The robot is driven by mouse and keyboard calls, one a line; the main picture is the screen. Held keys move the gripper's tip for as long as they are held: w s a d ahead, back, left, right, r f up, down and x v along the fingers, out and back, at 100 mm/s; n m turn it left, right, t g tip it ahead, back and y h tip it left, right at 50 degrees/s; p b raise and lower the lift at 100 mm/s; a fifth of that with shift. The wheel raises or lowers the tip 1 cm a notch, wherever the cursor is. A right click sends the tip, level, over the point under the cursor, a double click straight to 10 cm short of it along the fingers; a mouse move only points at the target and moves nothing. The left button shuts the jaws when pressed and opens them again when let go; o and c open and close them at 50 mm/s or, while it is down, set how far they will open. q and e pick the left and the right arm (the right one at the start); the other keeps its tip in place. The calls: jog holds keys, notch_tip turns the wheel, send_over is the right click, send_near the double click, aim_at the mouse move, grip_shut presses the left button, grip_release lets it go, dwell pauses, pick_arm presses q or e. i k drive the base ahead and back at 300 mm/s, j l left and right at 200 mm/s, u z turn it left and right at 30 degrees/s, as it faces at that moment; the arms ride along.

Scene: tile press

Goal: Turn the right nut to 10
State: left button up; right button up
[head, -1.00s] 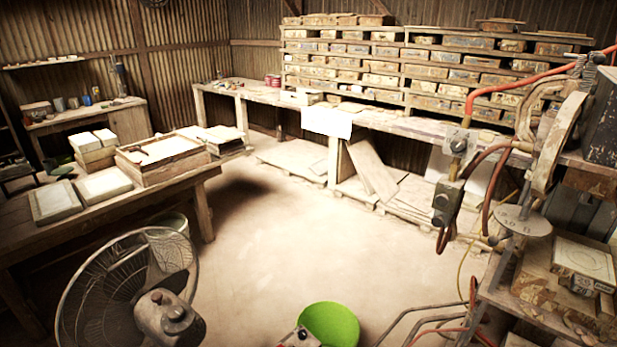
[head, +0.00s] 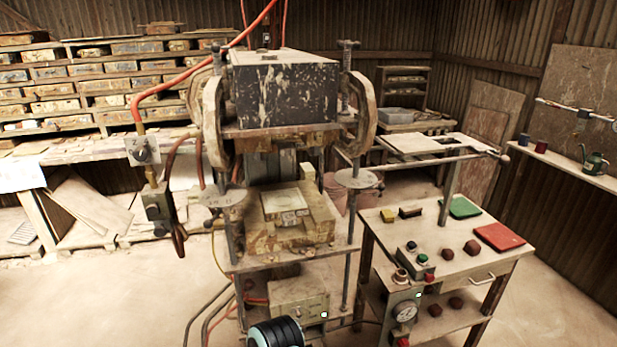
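The tile press stands in the middle of the head view, with a black speckled block (head: 285,88) at its top. A round grey disc, which looks like the right nut (head: 357,178), sits on the press's right column. A similar disc, the left nut (head: 222,196), sits on the left column and carries faint marks. I cannot read a number on the right disc from here. A square tile mould (head: 285,207) lies on the press bed between the columns. Neither of my grippers is in view.
A side table (head: 452,262) right of the press holds a control box (head: 416,260), red and green pads and dark lumps. A hose with valves (head: 145,152) hangs left of the press. Open floor (head: 120,300) lies at the lower left.

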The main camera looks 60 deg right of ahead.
aim_at(380, 186)
jog(key=j+z, duration=0.15)
jog(key=z, duration=2.2)
jog(key=l+u, duration=0.15)
jog(key=u, duration=0.45)
jog(key=i+l+u, duration=0.1)
jog(key=l+u, duration=0.65)
jog(key=l, duration=0.15)
jog(key=l+u, duration=0.1)
jog(key=l, duration=0.4)
jog(key=k+l+u, duration=0.15)
jog(key=l, duration=0.4)
jog(key=i, duration=0.05)
